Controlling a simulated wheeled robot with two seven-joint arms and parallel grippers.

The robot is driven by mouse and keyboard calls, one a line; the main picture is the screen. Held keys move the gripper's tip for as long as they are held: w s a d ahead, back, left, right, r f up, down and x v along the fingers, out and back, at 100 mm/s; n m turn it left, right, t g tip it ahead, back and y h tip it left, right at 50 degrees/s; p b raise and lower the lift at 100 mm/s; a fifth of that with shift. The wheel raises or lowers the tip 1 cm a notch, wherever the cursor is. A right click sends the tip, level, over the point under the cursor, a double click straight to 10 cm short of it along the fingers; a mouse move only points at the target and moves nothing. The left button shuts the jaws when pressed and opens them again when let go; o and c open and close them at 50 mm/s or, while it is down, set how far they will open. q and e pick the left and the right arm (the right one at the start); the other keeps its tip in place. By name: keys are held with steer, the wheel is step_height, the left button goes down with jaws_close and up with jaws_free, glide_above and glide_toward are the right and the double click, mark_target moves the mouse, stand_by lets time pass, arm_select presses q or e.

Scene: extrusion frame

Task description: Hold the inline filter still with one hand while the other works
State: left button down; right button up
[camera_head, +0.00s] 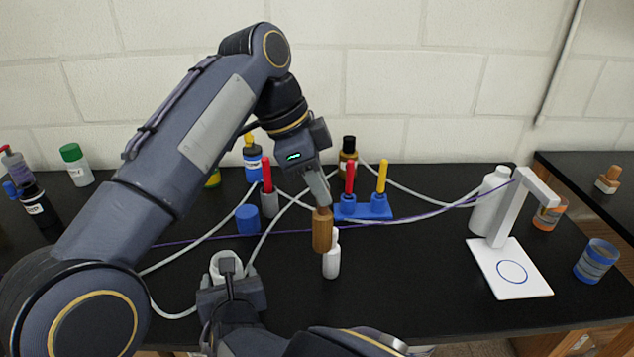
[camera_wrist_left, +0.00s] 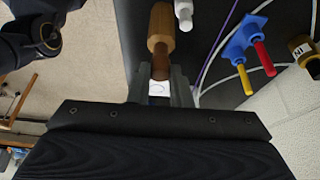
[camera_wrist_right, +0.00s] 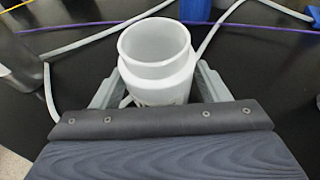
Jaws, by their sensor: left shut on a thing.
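The inline filter appears to be the white open-topped cylinder (camera_head: 219,258) at the front left of the bench, with grey hoses beside it. In the right wrist view the white cylinder (camera_wrist_right: 160,72) stands between the fingers of my right gripper (camera_wrist_right: 160,95), which look closed against both its sides. My right gripper (camera_head: 229,272) partly covers it in the head view. My left gripper (camera_head: 321,200) is shut on a brown wooden-handled tool (camera_head: 322,232), held handle down to the right of the filter. The handle (camera_wrist_left: 161,28) also shows in the left wrist view.
A blue holder (camera_head: 365,209) carries red and yellow pegs. A white stand (camera_head: 510,278) is at the right. Grey hoses and a purple line cross the black bench.

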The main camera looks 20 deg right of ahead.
steer(key=shift+o, duration=0.7)
steer(key=shift+s+r, duration=0.15)
steer(key=shift+s, duration=0.1)
steer(key=v, duration=1)
steer(key=shift+s+r, duration=0.15)
steer(key=shift+s, duration=0.05)
steer(key=shift+s+r, duration=0.15)
steer(key=shift+s, duration=0.3)
arm_select(q)
steer(key=shift+s, duration=0.1)
arm_select(e)
steer(key=shift+s, duration=0.1)
